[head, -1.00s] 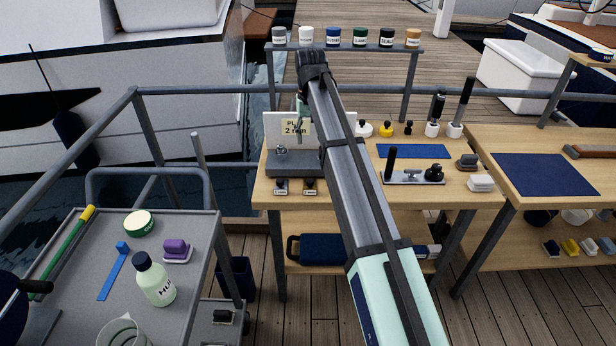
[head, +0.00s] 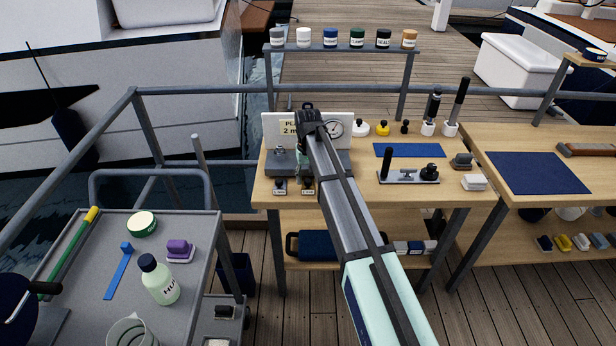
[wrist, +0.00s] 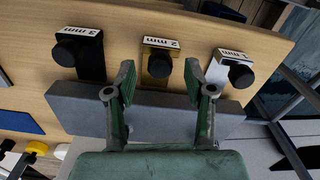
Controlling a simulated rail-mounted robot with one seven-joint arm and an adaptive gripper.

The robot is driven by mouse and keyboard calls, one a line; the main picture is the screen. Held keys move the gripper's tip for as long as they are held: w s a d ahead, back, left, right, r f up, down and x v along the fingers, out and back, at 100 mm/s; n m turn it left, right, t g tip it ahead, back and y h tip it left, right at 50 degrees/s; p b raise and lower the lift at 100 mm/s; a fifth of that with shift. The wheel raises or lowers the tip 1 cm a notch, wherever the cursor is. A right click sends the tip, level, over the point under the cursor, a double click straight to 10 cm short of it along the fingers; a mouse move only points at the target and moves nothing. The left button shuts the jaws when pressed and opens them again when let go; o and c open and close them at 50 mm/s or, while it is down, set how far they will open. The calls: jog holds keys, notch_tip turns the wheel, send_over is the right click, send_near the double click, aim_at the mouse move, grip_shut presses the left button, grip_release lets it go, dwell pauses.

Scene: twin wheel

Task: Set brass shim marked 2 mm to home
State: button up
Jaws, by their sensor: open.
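The brass shim marked 2 mm (wrist: 160,48) lies in the wrist view between two others, its black knob facing me. A dark shim marked 3 mm (wrist: 88,66) is to its left and a silver shim marked 1 mm (wrist: 217,72) to its right. My gripper (wrist: 160,78) is open and empty, its fingertips on either side of the brass shim's knob line; contact cannot be told. In the head view, my gripper (head: 303,176) is low at the bench front beside the brass shim (head: 308,188). My arm hides the 3 mm shim there.
A grey block (head: 284,162) stands behind the shims, with a white board (head: 345,118) carrying a 2 mm sign and a dial. A blue mat (head: 408,150) and a metal plate with a black handle (head: 395,179) lie right of my arm.

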jog(key=shift+f, duration=0.5)
grip_shut()
jog(key=shift+w+a, duration=0.15)
jog(key=shift+w, duration=1.6)
jog(key=shift+s, duration=0.1)
grip_release()
